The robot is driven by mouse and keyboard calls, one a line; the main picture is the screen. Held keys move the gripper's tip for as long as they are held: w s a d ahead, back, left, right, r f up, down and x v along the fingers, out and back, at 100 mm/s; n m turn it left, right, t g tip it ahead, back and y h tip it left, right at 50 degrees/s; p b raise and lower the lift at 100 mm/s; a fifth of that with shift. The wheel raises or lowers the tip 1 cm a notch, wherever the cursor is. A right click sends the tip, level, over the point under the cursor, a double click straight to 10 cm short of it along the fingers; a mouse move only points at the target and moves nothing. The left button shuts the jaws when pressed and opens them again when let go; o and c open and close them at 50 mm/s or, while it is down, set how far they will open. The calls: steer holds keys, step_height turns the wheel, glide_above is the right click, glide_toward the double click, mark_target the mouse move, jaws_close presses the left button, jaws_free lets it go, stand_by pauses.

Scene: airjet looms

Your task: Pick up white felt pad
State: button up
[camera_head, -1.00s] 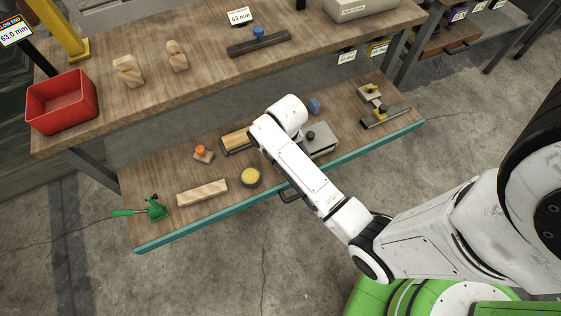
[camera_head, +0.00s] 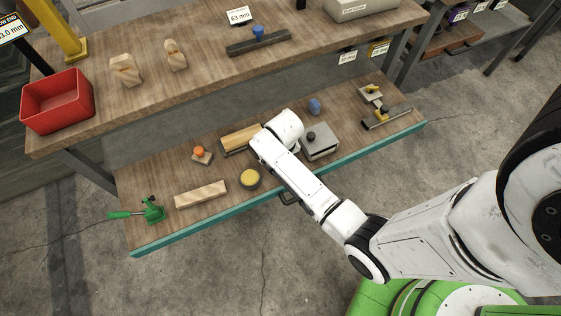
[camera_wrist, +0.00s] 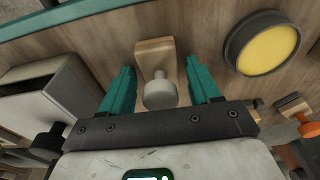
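A small wooden block with a whitish round knob (camera_wrist: 159,92), which I take to be the white felt pad, lies on the lower wooden shelf in the wrist view. No felt surface shows on it. My gripper (camera_wrist: 160,68) is open, with one teal finger on each side of the block and knob. Gaps show between the fingers and the block, so it is not gripped. In the head view my arm hides both the gripper and this block.
A round yellow-topped tin (camera_wrist: 268,50) lies close right of the gripper, also in the head view (camera_head: 249,178). A grey metal box (camera_head: 320,141) stands on the other side. An orange-knobbed block (camera_head: 201,155) and a wooden bar (camera_head: 201,194) are nearby. The shelf's teal edge (camera_head: 200,228) runs in front.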

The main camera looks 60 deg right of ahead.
steer(key=c, duration=1)
steer(key=shift+r, duration=0.15)
